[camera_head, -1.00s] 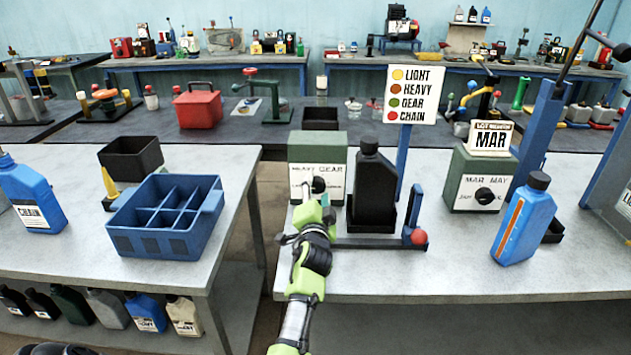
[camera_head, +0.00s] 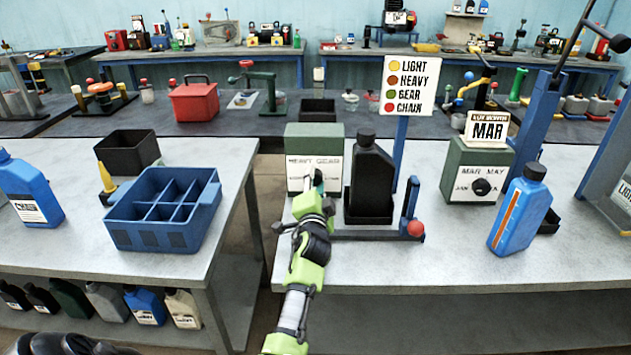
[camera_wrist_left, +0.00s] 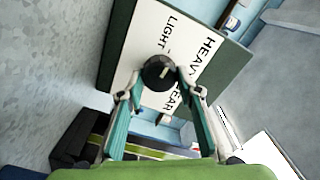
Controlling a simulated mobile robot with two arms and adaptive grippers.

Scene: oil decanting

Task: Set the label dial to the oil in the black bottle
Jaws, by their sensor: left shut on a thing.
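The label dial's green box (camera_head: 314,131) stands at the middle of the bench, with a white face marked HEAVY, GEAR and LIGHT; its other word is hidden or unreadable. Its black round knob (camera_wrist_left: 157,71) shows in the left wrist view, with a pale mark on it. My left gripper (camera_head: 318,184) is at the box's face, shut on the knob; in the wrist view its fingertips (camera_wrist_left: 158,84) sit on either side of it. The black bottle (camera_head: 372,170) stands upright in a black tray just right of the box.
A sign (camera_head: 407,85) lists LIGHT yellow, HEAVY brown, GEAR green, CHAIN red. A red-balled lever (camera_head: 415,228) stands right of the bottle. A second dial box (camera_head: 482,170), marked with months, and a blue bottle (camera_head: 521,210) are further right.

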